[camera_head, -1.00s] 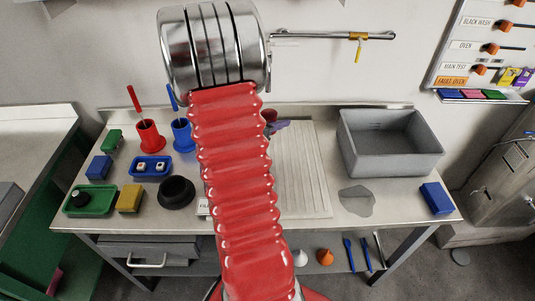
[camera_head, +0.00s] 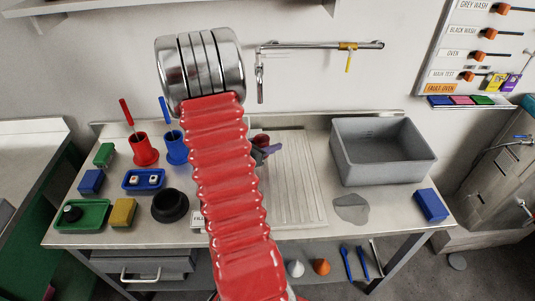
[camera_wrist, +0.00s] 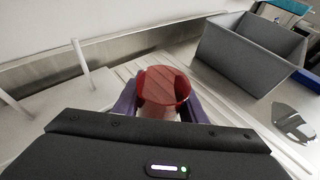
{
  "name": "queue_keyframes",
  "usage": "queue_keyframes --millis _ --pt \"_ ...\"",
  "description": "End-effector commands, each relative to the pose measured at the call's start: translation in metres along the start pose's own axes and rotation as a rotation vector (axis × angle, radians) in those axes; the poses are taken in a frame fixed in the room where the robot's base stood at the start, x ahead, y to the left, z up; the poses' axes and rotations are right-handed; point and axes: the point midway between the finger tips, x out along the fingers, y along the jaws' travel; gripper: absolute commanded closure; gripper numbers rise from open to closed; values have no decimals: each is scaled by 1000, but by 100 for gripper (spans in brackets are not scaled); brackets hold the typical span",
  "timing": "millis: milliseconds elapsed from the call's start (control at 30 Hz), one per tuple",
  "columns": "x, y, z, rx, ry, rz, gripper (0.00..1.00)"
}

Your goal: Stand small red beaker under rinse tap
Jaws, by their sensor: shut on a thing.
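My gripper (camera_head: 265,150) has purple fingers and is shut on the small red beaker (camera_wrist: 163,86). The beaker's round rim faces the wrist camera. In the head view the small red beaker (camera_head: 261,140) is partly hidden by my arm and fingers. It is over the left, back part of the ridged drainboard (camera_head: 300,185); I cannot tell if it touches the surface. The rinse tap (camera_head: 320,45) is a wall pipe with a yellow handle (camera_head: 349,61). Its spout (camera_head: 260,85) hangs down at the left end, above the beaker in the picture.
A grey basin (camera_head: 385,165) stands right of the drainboard, with a puddle-like patch (camera_head: 351,207) and a blue block (camera_head: 431,204) nearby. Red (camera_head: 144,150) and blue (camera_head: 175,148) cups with sticks, trays and a black ring (camera_head: 170,205) lie left. The drainboard's right part is clear.

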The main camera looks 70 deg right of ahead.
Motion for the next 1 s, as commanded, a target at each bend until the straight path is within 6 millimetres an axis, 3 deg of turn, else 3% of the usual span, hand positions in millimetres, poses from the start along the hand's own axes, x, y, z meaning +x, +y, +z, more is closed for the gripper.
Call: queue_keyframes --millis 400,833,867,1000 --pt "14 0 -36 -2 0 1 83" --pt "16 0 -39 -1 0 1 83" --pt "16 1 -39 -1 0 2 61" --pt "16 1 -39 -1 0 2 55"
